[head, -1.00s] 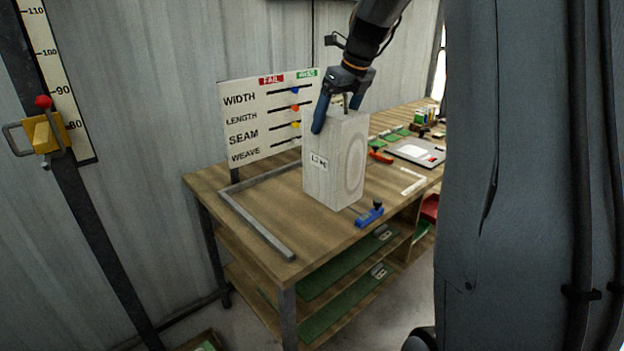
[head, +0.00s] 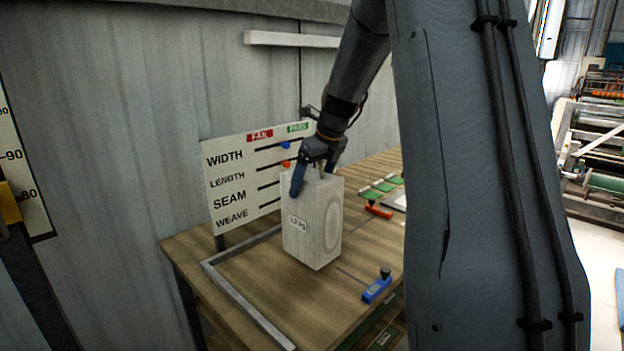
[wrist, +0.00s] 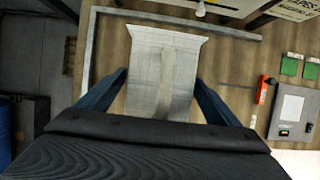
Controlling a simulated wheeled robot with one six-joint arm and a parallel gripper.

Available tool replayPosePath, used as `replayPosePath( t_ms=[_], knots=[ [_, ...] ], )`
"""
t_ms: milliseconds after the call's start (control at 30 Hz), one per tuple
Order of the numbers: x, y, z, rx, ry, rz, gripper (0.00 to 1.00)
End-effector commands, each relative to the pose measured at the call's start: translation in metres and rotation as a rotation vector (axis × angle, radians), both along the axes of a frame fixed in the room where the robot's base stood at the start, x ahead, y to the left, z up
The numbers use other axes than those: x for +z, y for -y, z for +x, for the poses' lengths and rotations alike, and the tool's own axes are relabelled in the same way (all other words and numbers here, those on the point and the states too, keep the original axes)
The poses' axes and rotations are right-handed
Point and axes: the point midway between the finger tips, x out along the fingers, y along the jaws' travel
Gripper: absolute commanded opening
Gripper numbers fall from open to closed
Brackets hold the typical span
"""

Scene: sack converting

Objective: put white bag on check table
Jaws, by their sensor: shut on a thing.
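The white bag (head: 312,228) is a tall upright block with a small printed weight label and an oval mark on its side. It stands at the check table (head: 232,302), beside the L-shaped metal frame and in front of the sign board. My gripper (head: 316,180) is shut on the bag's top from above. In the wrist view the bag (wrist: 163,60) lies between my two blue fingers, inside the frame's corner. I cannot tell whether its base touches the wood or hangs just above it.
The metal frame (head: 235,293) borders the left of the table. The WIDTH/LENGTH/SEAM/WEAVE board (head: 232,187) stands behind. A blue tool (head: 377,287) lies at the front right, with a red-handled tool (head: 378,211) and green swatches (head: 380,187) farther back.

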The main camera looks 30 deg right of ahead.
Motion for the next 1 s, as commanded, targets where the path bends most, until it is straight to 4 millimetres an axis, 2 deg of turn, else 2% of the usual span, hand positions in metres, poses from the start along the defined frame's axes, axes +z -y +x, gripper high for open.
replayPosePath(
  t_ms=[267,600,967,1000],
  knots=[
    [-0.015,0.000,0.001,0.000,0.003,0.000,0.23],
    [-0.048,0.000,0.001,-0.002,0.003,0.000,0.23],
    [-0.051,0.000,0.001,-0.001,0.003,-0.001,0.23],
    [-0.054,0.000,0.000,0.000,-0.001,0.000,0.89]
  ],
)
